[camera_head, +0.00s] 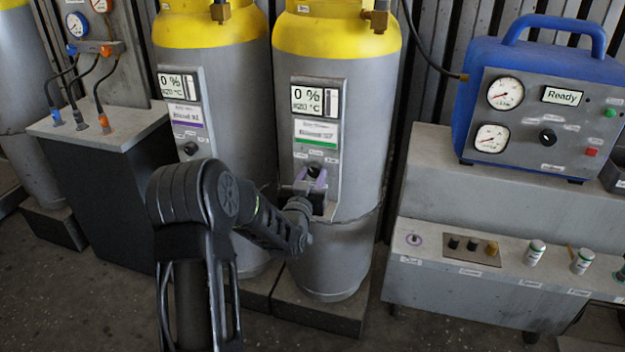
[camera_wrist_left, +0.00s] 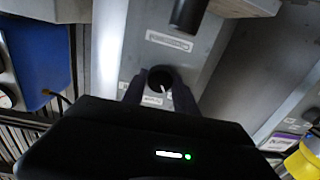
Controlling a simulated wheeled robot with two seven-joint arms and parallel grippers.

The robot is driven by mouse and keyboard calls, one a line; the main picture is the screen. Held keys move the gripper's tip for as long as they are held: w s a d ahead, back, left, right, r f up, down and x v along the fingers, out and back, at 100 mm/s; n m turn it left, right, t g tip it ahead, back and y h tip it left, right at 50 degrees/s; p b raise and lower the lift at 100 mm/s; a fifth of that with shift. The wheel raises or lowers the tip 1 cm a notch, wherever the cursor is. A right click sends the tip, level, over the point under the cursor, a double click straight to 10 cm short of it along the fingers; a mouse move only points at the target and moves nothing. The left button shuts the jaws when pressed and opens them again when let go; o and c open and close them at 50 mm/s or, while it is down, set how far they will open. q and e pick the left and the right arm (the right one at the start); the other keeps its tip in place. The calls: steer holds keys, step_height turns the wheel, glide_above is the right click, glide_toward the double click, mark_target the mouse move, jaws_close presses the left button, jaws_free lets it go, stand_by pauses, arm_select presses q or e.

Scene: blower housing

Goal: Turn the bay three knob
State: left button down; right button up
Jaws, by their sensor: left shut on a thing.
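A black knob (camera_head: 314,170) sits on the grey panel (camera_head: 318,92) of the right-hand yellow-topped cylinder, below a display reading 0 % and a green-striped label. The panel's bay number is too small to read. My left gripper (camera_head: 311,185) is at this knob, its fingers partly hiding it. In the left wrist view the round dark knob (camera_wrist_left: 160,78) with a white pointer mark lies between the two fingertips of my left gripper (camera_wrist_left: 161,90), which is shut on it. My right gripper is not in view.
A second cylinder (camera_head: 222,65) with a purple-labelled panel and knob stands close on the left. A blue machine (camera_head: 483,52) with gauges and a "Ready" display sits at right above a grey bench (camera_head: 415,270) holding small parts. A gauge manifold (camera_head: 98,47) hangs at far left.

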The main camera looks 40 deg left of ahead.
arm_select(q)
steer(key=m+b, duration=0.1)
steer(key=b, duration=0.1)
steer(key=m+b, duration=0.3)
steer(key=shift+f+b, duration=0.25)
steer(key=shift+b, duration=0.05)
steer(key=shift+m+b, duration=0.9)
steer(key=shift+m, duration=0.2)
steer(key=shift+r+m+b, duration=0.15)
steer(key=shift+m+b, duration=0.2)
steer(key=shift+m, duration=0.15)
steer(key=c, duration=0.9)
jaws_free()
steer(key=shift+c, duration=0.2)
steer(key=shift+s, duration=0.1)
